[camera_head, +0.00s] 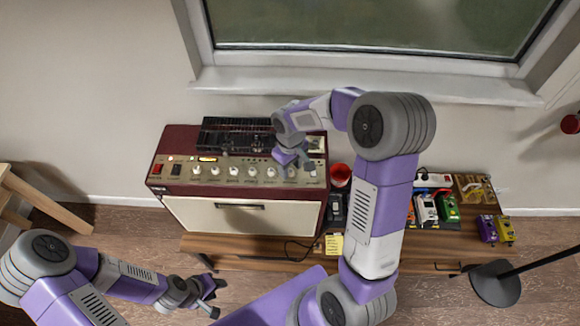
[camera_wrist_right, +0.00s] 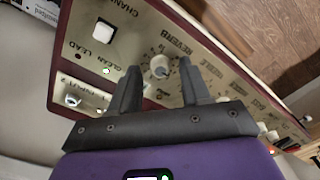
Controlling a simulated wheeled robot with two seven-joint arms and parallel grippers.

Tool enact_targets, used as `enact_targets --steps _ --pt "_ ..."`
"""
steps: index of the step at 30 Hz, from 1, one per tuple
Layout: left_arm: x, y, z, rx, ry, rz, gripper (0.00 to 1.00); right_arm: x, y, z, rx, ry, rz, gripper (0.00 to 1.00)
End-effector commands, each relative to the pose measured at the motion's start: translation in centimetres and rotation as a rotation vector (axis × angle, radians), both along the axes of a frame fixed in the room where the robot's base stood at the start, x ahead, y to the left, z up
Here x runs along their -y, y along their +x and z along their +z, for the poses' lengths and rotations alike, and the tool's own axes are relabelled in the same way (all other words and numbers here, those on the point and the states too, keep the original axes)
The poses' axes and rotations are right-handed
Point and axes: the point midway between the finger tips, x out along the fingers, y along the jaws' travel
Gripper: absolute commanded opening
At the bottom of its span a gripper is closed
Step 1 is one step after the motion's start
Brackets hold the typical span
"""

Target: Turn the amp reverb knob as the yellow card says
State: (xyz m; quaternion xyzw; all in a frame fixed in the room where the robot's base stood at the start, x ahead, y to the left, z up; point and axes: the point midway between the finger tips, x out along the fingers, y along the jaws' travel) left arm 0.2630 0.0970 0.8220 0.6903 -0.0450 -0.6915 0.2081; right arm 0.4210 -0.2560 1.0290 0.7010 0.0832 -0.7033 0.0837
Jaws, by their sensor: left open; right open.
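The amp (camera_head: 240,215) is a dark red cabinet with a cream front and a tan control panel with a row of white knobs. My right gripper (camera_head: 290,158) is over the right part of that panel. In the right wrist view the white reverb knob (camera_wrist_right: 160,67), beside the REVERB lettering, shows between the open fingertips of my right gripper (camera_wrist_right: 160,72). I cannot tell how close the fingers are to it in depth. The yellow card (camera_head: 334,244) hangs at the bench's front edge; its writing is too small to read. My left gripper (camera_head: 210,294) is open and empty, low in front of the amp.
A wooden bench (camera_head: 225,245) carries the amp. Several effect pedals (camera_head: 448,208) and a red cup (camera_head: 341,173) stand to its right. A black rack (camera_head: 235,135) sits on top of the amp. Other panel switches and a push button (camera_wrist_right: 103,32) lie near the reverb knob.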

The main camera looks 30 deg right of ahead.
Motion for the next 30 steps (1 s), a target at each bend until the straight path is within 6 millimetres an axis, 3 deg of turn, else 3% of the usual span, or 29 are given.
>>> enact_targets --steps 10,19,30 --pt "0.01 -0.04 -0.01 -0.001 0.000 0.000 0.43 -0.02 -0.02 -0.49 0.001 0.001 -0.001 0.46" --pt "0.01 -0.03 -0.01 -0.001 0.000 0.000 0.43 -0.03 -0.01 -0.45 0.001 0.001 -0.001 0.00" --pt "0.01 -0.03 -0.26 -0.001 0.000 0.000 0.43 -0.07 0.03 -0.47 0.002 0.000 -0.042 0.00"
